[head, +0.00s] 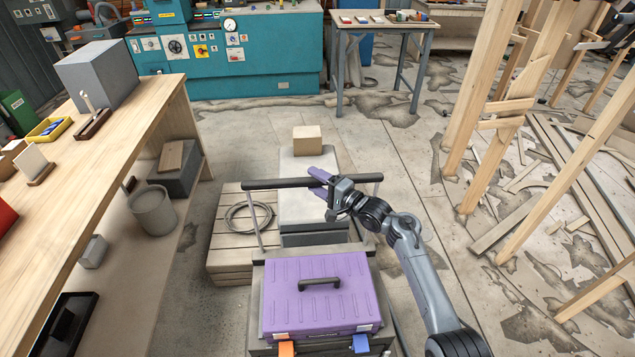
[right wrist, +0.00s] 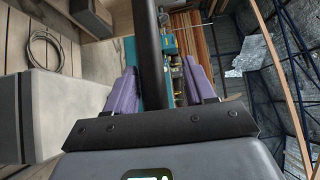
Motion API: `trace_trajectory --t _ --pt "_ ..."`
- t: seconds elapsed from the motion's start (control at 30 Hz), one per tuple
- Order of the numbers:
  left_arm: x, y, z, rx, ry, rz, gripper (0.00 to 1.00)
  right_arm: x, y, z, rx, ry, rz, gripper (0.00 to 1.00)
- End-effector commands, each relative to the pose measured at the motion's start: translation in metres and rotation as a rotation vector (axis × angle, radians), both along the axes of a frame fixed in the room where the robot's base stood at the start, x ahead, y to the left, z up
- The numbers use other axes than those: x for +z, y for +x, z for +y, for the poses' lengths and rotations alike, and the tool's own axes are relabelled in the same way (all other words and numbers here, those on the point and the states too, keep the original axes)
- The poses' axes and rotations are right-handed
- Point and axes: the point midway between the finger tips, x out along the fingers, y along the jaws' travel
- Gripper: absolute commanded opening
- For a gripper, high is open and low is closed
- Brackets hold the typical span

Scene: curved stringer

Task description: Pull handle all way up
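A dark horizontal handle bar (head: 272,184) spans two grey posts that rise from a cart (head: 256,310). My right gripper (head: 315,181) is at the right half of the bar, its purple fingers apart, one on each side. In the right wrist view the bar (right wrist: 150,60) runs upright between the two spread fingers (right wrist: 161,90). A gap shows on the right finger's side; contact on the left side cannot be told. My left gripper is not in view.
A purple toolbox (head: 318,310) with its own dark grip lies on the cart. Beyond the bar are a grey block (head: 305,205) with a cardboard box (head: 307,139) and a wooden pallet (head: 228,255) with a coiled cable. A wooden workbench (head: 130,110) stands left; timber frames (head: 490,100) stand right.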

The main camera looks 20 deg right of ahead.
Motion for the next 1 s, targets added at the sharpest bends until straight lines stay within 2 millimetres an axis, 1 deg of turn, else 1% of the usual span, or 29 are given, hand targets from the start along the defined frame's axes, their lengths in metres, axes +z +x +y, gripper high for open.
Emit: trace_trajectory --t 0.17,0.27,0.37,0.6,0.73,0.83,1.0 --pt "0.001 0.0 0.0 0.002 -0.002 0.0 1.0 -0.002 -0.002 -0.001 -0.001 0.0 0.004 0.54" --pt "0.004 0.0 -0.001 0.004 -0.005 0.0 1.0 -0.002 -0.008 -0.005 -0.001 -0.001 0.005 0.54" --pt "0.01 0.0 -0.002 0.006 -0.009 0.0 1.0 -0.001 -0.018 -0.011 -0.002 -0.001 0.005 0.54" --pt "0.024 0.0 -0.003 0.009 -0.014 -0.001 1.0 -0.001 -0.055 -0.032 -0.001 -0.002 0.005 0.54" --pt "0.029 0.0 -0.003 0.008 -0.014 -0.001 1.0 0.0 -0.072 -0.042 -0.001 -0.002 0.003 0.54" --pt "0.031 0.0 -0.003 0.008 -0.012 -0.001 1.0 0.0 -0.082 -0.048 -0.001 -0.001 0.002 0.54" --pt "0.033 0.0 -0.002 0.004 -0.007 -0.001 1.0 -0.001 -0.092 -0.053 0.0 0.0 0.0 0.54"
